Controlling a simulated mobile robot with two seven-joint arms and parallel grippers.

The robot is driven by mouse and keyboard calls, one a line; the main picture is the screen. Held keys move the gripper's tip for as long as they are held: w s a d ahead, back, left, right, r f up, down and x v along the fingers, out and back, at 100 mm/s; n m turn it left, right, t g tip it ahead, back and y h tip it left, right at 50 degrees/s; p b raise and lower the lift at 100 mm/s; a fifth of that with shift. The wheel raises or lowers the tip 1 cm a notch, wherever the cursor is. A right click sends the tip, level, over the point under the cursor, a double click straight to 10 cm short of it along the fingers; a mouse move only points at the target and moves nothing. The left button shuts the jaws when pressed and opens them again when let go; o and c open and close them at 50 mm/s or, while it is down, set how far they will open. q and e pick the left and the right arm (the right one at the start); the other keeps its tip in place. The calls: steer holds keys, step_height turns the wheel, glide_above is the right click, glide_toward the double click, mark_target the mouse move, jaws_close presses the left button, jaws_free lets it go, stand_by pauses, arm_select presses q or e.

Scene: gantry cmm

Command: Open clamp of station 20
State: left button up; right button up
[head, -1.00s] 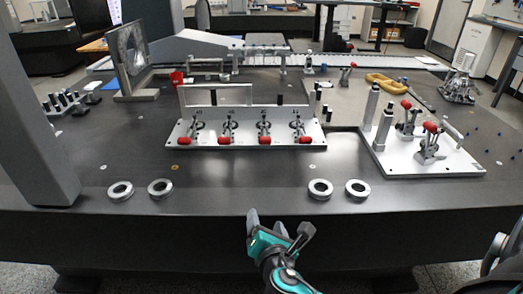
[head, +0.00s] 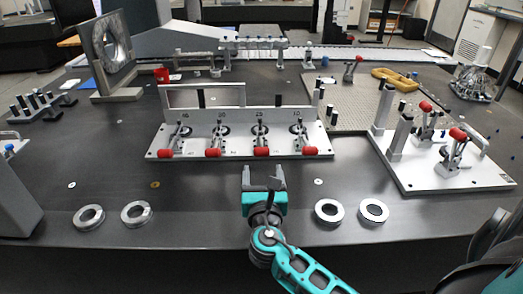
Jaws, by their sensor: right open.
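A pale fixture plate (head: 240,147) on the dark table carries several toggle clamps in a row, with red-tipped handles (head: 213,152), (head: 261,152) pointing toward me. Small number labels stand behind the clamps, but they are too small to read surely, so I cannot tell which one is station 20. My right gripper (head: 264,179) is open and empty. It shows in front of the plate, below the third handle from the left, with its fingers pointing at the plate and a gap between. My left gripper is not in view.
Two metal rings (head: 137,213) lie at the front left and two more (head: 329,211) at the front right. A second plate (head: 440,180) with upright posts and red-handled clamps stands at the right.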

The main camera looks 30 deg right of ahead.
mark_target(262, 154)
steer(key=b+x, duration=0.1)
steer(key=x, duration=0.8)
steer(key=shift+w+d, duration=0.15)
steer(key=shift+w, duration=0.15)
steer(key=shift+c, duration=0.2)
jaws_close()
